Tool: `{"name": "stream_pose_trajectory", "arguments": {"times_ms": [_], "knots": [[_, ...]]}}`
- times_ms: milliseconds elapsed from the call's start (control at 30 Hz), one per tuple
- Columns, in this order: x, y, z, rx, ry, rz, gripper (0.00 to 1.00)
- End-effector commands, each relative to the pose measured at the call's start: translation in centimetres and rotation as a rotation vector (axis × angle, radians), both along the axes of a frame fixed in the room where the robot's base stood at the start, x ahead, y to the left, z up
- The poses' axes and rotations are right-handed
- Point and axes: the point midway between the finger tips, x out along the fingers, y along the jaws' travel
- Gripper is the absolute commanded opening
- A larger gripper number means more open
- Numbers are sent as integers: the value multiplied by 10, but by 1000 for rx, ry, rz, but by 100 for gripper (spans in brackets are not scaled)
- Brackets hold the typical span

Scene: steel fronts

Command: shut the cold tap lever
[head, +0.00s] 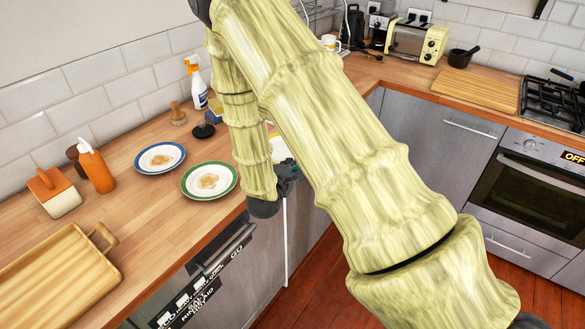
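No tap or cold tap lever shows in the head view; my own arm covers the middle of the picture, where the counter runs behind it. The dark end of my arm, with what seems to be my gripper (288,172), is at the counter's front edge, right of the green-rimmed plate. It is small and partly hidden behind my arm links. Its fingers cannot be made out, so I cannot tell whether it is open or holds anything.
On the left counter (150,205) are a green-rimmed plate (195,189), a blue-rimmed plate (151,163), an orange bottle (96,167), a spray bottle (197,86) and a wooden tray (100,251). A toaster (418,40) and oven (533,190) are at right. Red floor lies between.

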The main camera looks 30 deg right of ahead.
Motion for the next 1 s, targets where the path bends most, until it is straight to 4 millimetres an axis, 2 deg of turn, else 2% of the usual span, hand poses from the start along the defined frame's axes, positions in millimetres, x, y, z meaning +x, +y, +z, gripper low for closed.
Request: {"name": "stream_pose_trajectory", "arguments": {"times_ms": [300, 433, 467, 1000], "knots": [[0, 0, -2, -1, 0, 0, 0], [0, 0, -2, 0, 0, 0, 24], [0, 0, -2, 0, 0, 0, 27], [0, -1, -5, 2, -1, -2, 27]]}}
